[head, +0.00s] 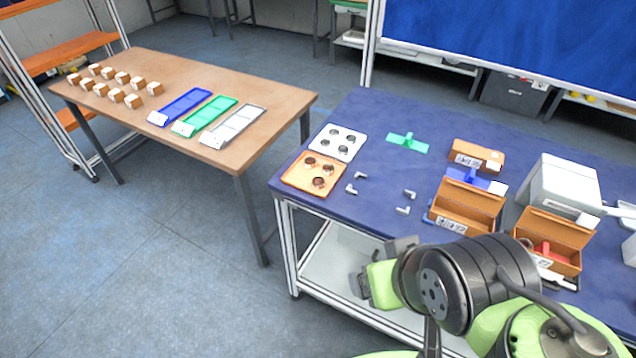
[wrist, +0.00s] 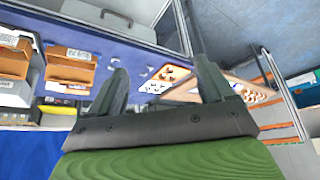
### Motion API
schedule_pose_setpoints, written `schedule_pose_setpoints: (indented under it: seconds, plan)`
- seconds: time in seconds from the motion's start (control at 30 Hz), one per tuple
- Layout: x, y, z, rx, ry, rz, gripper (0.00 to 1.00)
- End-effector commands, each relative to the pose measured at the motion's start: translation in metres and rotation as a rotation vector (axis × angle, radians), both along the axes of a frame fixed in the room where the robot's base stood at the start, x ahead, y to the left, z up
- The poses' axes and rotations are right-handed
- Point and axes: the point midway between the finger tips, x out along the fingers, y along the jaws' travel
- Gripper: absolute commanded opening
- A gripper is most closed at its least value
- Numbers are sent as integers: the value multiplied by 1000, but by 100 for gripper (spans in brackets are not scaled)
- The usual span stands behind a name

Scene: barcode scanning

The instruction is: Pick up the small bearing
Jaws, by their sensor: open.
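Dark round bearings lie in two trays at the left end of the blue-topped table in the head view. The white tray (head: 354,148) holds several, and the orange tray (head: 292,179) in front of it holds a few. I cannot tell by size which is the small bearing. My gripper (wrist: 160,88) is open and empty in the wrist view, its two dark fingers apart. In the head view it is in front of the table's near edge, apart from the trays. The trays show small and tilted beyond the fingers in the wrist view.
Light elbow fittings (head: 403,210) lie right of the trays. A green part (head: 407,141) lies behind them. Open orange boxes (head: 468,207) and a white bin (head: 562,184) stand at the right. A wooden table (head: 215,75) with small boxes and coloured trays stands at the left.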

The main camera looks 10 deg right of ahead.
Motion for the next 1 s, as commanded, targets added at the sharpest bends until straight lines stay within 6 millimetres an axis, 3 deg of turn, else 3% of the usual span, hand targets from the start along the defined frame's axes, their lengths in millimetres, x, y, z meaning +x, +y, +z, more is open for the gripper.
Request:
schedule_pose_setpoints:
  seconds: [0.3, 0.47, 0.5, 0.57, 0.73, 0.87, 1.0]
  plan:
    - [0, 0, 0, 0, 0, 0, 81]
    - [15, 0, 10, 4, 11, -5, 60]
    - [29, 0, 17, 7, 20, -9, 54]
    - [58, 0, 30, 12, 40, -16, 54]
    - [162, -1, 46, 25, 94, -51, 54]
    - [242, -1, 30, 28, 136, -77, 54]
    - [321, 1, -14, 24, 178, -103, 54]
